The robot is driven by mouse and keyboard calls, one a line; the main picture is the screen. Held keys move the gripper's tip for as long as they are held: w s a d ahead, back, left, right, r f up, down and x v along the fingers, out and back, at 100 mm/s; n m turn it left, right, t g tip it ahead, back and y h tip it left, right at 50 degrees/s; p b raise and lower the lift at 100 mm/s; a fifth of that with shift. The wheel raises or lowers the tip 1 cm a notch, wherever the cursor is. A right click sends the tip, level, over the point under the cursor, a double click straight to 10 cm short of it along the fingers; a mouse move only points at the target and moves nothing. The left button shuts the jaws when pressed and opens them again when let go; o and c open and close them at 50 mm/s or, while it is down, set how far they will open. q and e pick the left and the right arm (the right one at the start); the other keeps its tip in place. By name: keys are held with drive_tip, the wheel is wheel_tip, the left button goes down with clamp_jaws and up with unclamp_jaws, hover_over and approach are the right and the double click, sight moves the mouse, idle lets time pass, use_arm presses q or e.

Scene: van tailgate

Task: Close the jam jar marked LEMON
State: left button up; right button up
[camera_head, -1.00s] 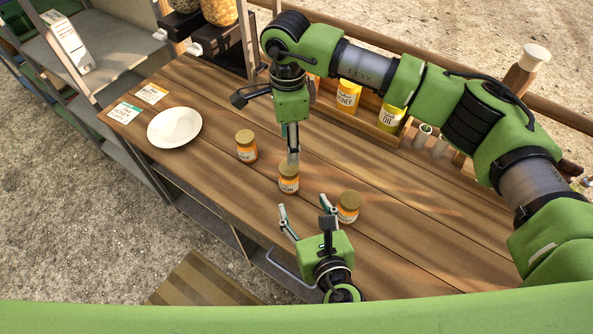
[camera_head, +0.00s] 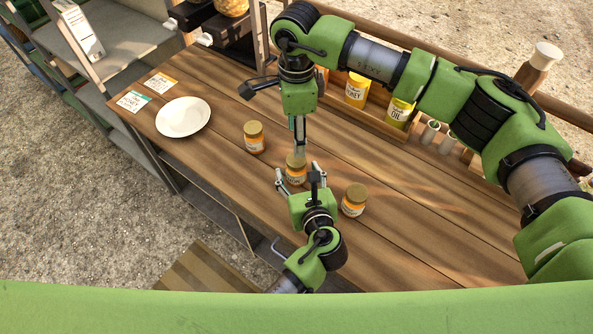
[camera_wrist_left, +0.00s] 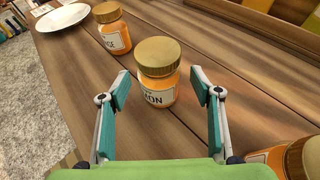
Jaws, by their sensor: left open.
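The jam jar marked LEMON (camera_head: 296,175) stands upright on the wooden table with a gold lid on top. In the left wrist view its label (camera_wrist_left: 157,98) shows only the ending "ON". The lid (camera_wrist_left: 158,56) sits on the jar; I cannot tell how tight it is. My left gripper (camera_head: 297,173) is open, its fingertips on either side of the jar's near side, with no visible contact. My right gripper (camera_head: 299,138) points down over the lid in the head view. Its fingers overlap, so its opening is unclear.
A similar jar (camera_head: 254,137) stands to the left, and another (camera_head: 354,200) to the right, close to my left gripper. A white plate (camera_head: 183,117) and two cards lie at the far left. Yellow containers (camera_head: 356,90) stand in a wooden rack behind. The table's right part is clear.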

sight(296, 159)
use_arm(q)
drive_tip(key=shift+x, duration=1.1)
clamp_jaws()
use_arm(e)
drive_tip(key=n, duration=0.8)
drive_tip(key=shift+n, duration=0.3)
drive_tip(key=n, duration=0.9)
drive_tip(key=shift+f, duration=4)
